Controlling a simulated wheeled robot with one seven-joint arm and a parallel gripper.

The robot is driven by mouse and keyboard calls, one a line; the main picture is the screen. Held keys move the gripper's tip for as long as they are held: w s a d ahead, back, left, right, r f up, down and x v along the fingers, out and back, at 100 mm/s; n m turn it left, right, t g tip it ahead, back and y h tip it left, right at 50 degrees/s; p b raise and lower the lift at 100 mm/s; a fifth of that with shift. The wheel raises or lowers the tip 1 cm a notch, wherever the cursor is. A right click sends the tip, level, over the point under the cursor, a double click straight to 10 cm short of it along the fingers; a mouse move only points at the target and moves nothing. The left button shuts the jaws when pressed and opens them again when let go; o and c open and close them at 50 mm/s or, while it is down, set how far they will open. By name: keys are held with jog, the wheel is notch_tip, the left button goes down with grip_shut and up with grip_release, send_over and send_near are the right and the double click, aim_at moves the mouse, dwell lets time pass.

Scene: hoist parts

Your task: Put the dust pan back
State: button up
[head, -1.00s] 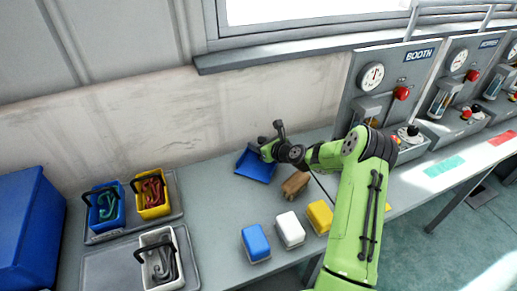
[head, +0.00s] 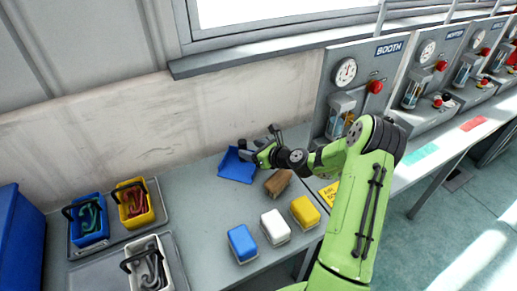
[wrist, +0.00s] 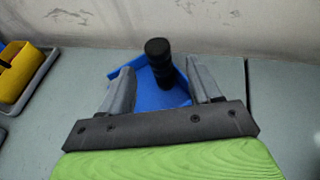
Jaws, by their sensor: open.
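The blue dust pan (head: 235,168) lies on the bench near the back wall. Its black handle (wrist: 157,53) stands up toward the wrist camera. My gripper (head: 246,150) is at the pan; in the wrist view its two fingers (wrist: 163,88) are apart, with the blue pan and the handle showing between them. I cannot tell whether either finger touches the handle. The handle is mostly hidden by my gripper in the head view.
A brown block (head: 278,182) lies just right of the pan. Blue (head: 242,243), white (head: 275,226) and yellow (head: 305,212) boxes stand in front. Bins on grey trays (head: 158,212) are at left. Booth panels (head: 345,100) stand at right. Bench left of the pan is clear.

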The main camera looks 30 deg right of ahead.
jog(key=s+a+r+n+g, duration=0.6)
jog(key=s+a+r+n, duration=0.45)
jog(key=n, duration=0.65)
jog(key=s+a+r+n+h, duration=0.1)
jog(key=s+r+n, duration=0.1)
jog(key=s+n, duration=0.3)
jog(key=s+a+r+n+h, duration=0.1)
jog(key=s+r+n, duration=0.2)
jog(key=s, duration=0.8)
jog(key=s+a+r+n+g+h, duration=0.1)
jog(key=s+r+n+h, duration=0.1)
jog(key=s+n, duration=0.5)
jog(key=shift+s+a+r, duration=0.3)
jog(key=shift+s+r, duration=0.15)
jog(key=shift+s, duration=0.25)
notch_tip(320, 180, up, 3)
jog(key=p, duration=0.3)
jog(key=shift+c, duration=0.3)
